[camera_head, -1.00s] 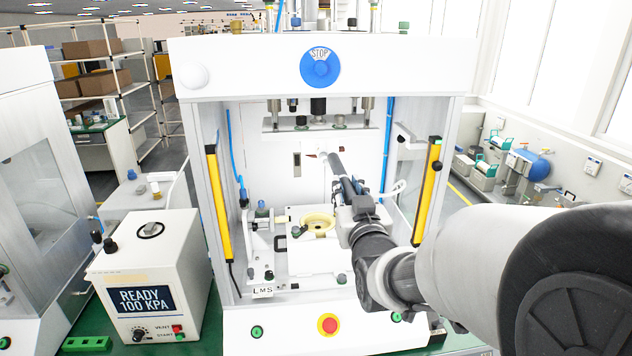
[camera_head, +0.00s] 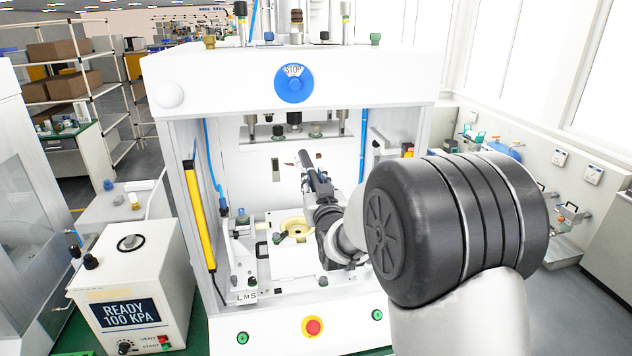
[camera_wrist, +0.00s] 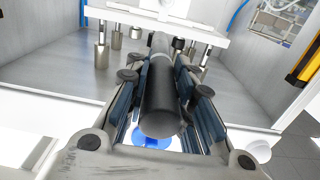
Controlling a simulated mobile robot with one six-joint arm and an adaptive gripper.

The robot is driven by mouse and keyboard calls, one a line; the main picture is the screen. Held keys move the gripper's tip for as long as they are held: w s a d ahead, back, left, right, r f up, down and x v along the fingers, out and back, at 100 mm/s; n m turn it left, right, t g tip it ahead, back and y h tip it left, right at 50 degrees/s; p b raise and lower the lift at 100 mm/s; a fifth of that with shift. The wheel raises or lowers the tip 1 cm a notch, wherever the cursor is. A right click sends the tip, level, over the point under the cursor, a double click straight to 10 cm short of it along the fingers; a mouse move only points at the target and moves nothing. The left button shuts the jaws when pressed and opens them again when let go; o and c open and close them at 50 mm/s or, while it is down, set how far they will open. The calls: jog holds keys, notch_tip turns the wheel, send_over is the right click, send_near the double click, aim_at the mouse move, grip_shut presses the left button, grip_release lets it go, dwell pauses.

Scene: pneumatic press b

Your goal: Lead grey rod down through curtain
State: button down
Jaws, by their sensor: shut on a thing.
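The dark grey rod (camera_wrist: 162,95) is between my gripper's fingers (camera_wrist: 165,100) in the wrist view, running away from the camera. My gripper (camera_head: 321,200) is shut on it. In the head view the rod (camera_head: 313,175) points up and back into the press opening, tilted, its far end below the press's upper plate (camera_head: 290,133). The light curtain shows as a yellow left bar (camera_head: 200,215) and a right bar (camera_head: 407,150), mostly hidden behind my arm. A yellow bar (camera_wrist: 308,62) also shows at the wrist view's right edge.
A cream ring fixture (camera_head: 293,226) sits on the press bed beside my gripper. Metal posts (camera_wrist: 101,55) hang from the upper plate. A white box (camera_head: 135,285) reading READY 100 KPA stands left of the press. The red stop button (camera_head: 313,327) is on the front panel.

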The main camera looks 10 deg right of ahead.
jog(key=shift+w, duration=0.25)
jog(key=shift+f, duration=0.25)
jog(key=shift+f+b, duration=16.05)
jog(key=shift+f, duration=2)
jog(key=s, duration=1.4)
